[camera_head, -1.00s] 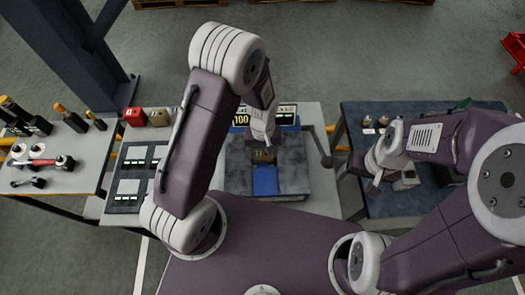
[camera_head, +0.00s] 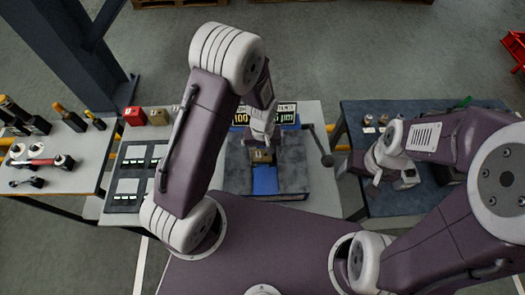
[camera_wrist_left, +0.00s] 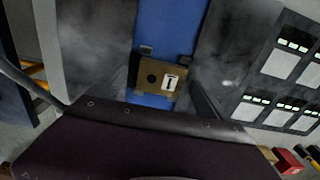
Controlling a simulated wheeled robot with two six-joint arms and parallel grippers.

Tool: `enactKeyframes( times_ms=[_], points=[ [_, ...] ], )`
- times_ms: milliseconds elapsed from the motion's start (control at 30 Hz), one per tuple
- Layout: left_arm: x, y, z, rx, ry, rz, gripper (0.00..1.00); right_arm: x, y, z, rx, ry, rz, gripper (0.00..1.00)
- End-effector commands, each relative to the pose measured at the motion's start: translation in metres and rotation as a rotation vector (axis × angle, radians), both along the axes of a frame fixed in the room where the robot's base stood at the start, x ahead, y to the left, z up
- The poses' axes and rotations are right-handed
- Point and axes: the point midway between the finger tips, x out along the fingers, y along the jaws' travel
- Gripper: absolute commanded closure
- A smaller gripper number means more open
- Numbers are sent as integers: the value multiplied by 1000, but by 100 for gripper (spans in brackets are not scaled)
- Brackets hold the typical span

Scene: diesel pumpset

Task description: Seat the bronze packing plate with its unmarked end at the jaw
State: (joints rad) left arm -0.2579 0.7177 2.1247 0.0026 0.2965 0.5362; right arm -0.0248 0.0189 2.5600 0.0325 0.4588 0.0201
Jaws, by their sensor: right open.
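The bronze packing plate (camera_head: 262,156) lies over a blue strip (camera_head: 265,182) in the dark fixture on the middle table. In the left wrist view the plate (camera_wrist_left: 160,77) has a dark round hole on the left and a white label with a black mark on the right. My left gripper (camera_head: 262,139) is directly over the plate. Its dark fingers (camera_wrist_left: 168,85) flank the plate; I cannot tell whether they touch it. Small dark blocks show at the plate's far edge. My right gripper (camera_head: 376,179) is open above the right table, apart from the plate.
A panel (camera_head: 138,172) with several pale tiles lies left of the fixture. Red (camera_head: 135,116) and tan (camera_head: 159,116) blocks stand behind it. The left table holds bottles and tools. A dark lever (camera_head: 321,147) stands at the fixture's right. The right table (camera_head: 400,203) has small parts at its back.

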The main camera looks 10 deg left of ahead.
Motion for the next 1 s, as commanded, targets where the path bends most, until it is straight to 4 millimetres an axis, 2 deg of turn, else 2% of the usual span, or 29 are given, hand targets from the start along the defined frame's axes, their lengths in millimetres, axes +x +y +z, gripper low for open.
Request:
enactKeyframes(
  times_ms=[133, 400, 500, 633, 867, 1000],
  points=[
    [1, 0, 12, -1, -4, 0, 11, 0, 0, -3, 0, 0, 0, 29],
    [1, 0, 71, -2, -7, 0, 11, 0, 0, -10, 0, 0, 0, 29],
    [1, 0, 84, -1, -4, 0, 11, 0, 0, -11, 0, 0, 0, 29],
    [0, 0, 91, -1, -1, 0, 11, 0, 0, -11, 0, 0, 0, 29],
    [0, 0, 91, 0, -1, 0, 11, 0, 0, -10, 0, 0, 0, 29],
    [0, 0, 102, 0, -1, 0, 11, 0, 0, 0, 0, 0, 0, 29]
  ],
)
